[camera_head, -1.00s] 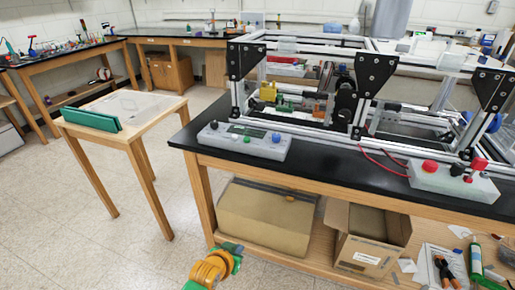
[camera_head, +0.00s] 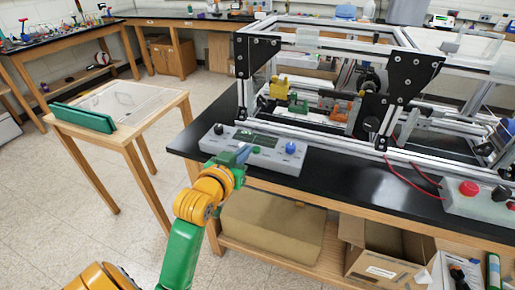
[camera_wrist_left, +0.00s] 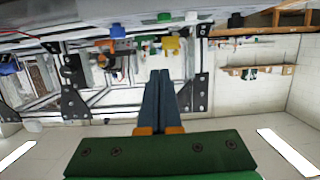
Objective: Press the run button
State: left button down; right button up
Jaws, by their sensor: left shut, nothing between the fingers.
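A light grey control box (camera_head: 268,158) sits at the front left of the black bench top. It carries a black knob (camera_head: 218,129), a dark display, a green button (camera_head: 255,150) and a blue knob (camera_head: 290,148); its lettering is too small to read. My left gripper (camera_head: 243,153) is shut and empty, its tips over the box's front edge, just left of the green button and hiding part of the panel. In the left wrist view, the closed fingers (camera_wrist_left: 160,75) point toward the box, with the green button (camera_wrist_left: 164,17) and blue knob (camera_wrist_left: 117,30) near the top. Contact cannot be told.
The aluminium extrusion frame (camera_head: 320,42) with black corner plates stands right behind the box. A second grey box with a red button (camera_head: 468,188) sits at the right. A small wooden table (camera_head: 150,108) stands left. Open cardboard boxes (camera_head: 385,245) lie below the bench.

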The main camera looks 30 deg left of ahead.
pick_arm(q)
send_over(256, 150)
jog(key=s+d, duration=0.1)
notch_tip(256, 150, down, 2)
jog(key=f, duration=0.3)
jog(key=shift+s+d, duration=0.15)
jog(key=shift+d, duration=0.05)
jog(key=shift+s+f, duration=0.1)
jog(key=shift+f, duration=0.55)
